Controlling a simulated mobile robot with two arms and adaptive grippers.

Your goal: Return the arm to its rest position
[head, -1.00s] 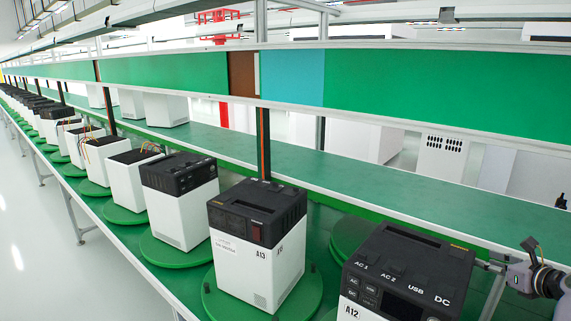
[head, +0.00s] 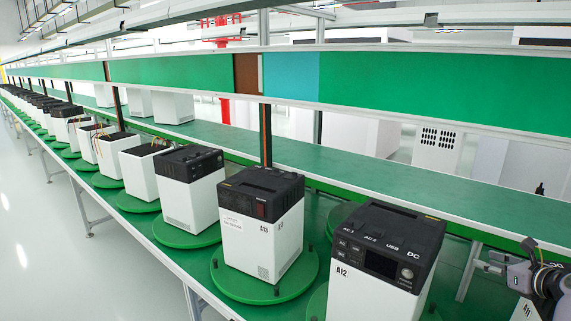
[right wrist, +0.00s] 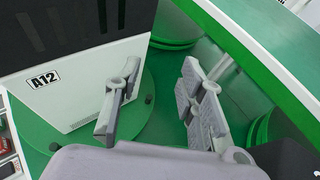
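My right gripper (head: 490,263) is at the right edge of the head view, beside the unit labelled A12 (head: 350,291) and apart from it. In the right wrist view my right gripper (right wrist: 155,102) has its two grey fingers spread wide with nothing between them. The white side of A12 (right wrist: 75,90) stands left of the fingers in that view, on a green turntable (right wrist: 40,140). My left gripper shows in neither view.
A13 (head: 262,240) stands on its own green turntable (head: 265,290), and several more units run along the line to the left. A green shelf (head: 400,185) and a rail with green panels (head: 420,95) run behind. Part of another white unit (head: 522,310) shows at lower right.

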